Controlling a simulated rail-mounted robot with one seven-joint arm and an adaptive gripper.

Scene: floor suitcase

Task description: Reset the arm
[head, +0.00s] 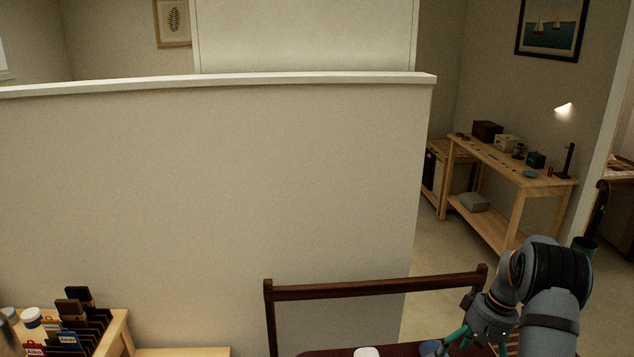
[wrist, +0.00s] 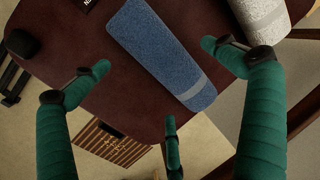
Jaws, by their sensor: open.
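My gripper (head: 462,345) is at the lower right of the head view, over the right end of a dark reddish-brown surface (head: 330,352). In the wrist view my gripper (wrist: 155,72) has its green fingers spread wide, open and empty. A blue rolled cloth-like thing with a grey band (wrist: 165,55) lies on the dark surface (wrist: 125,105) beyond the fingers, and I see no finger closed on it. A blue thing (head: 430,347) also shows beside the gripper in the head view.
A light grey speckled roll (wrist: 262,15) lies at the wrist view's top right. A dark wooden rail (head: 375,289) stands behind the surface. A half wall (head: 210,190) fills the middle. A wooden workbench (head: 515,170) stands at the far right. A rack of tags (head: 75,335) is lower left.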

